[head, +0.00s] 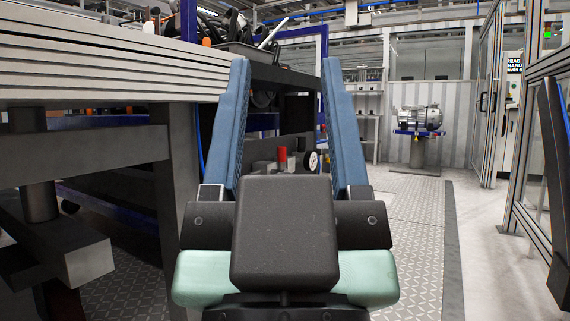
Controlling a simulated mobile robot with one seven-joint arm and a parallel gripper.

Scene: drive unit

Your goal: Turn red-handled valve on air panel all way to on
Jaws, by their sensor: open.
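My gripper (285,64) reaches forward in the head view. Its two long blue fingers stand wide apart, with nothing held between them. A red handle (282,157) shows low in the gap between the fingers, beyond the gripper's black body. It looks upright, and the gripper is not seen touching it. A small round white gauge (313,161) is to its right, close to the right finger. The lower part of the air panel is hidden behind the gripper, so I cannot tell the valve's exact position.
A grey layered workbench (100,62) with a heavy frame stands close on the left. A dark bin (265,70) of tools sits behind the fingers. On the right, the patterned floor (412,215) is clear up to a motor on a stand (418,118). Framed glass panels line the right.

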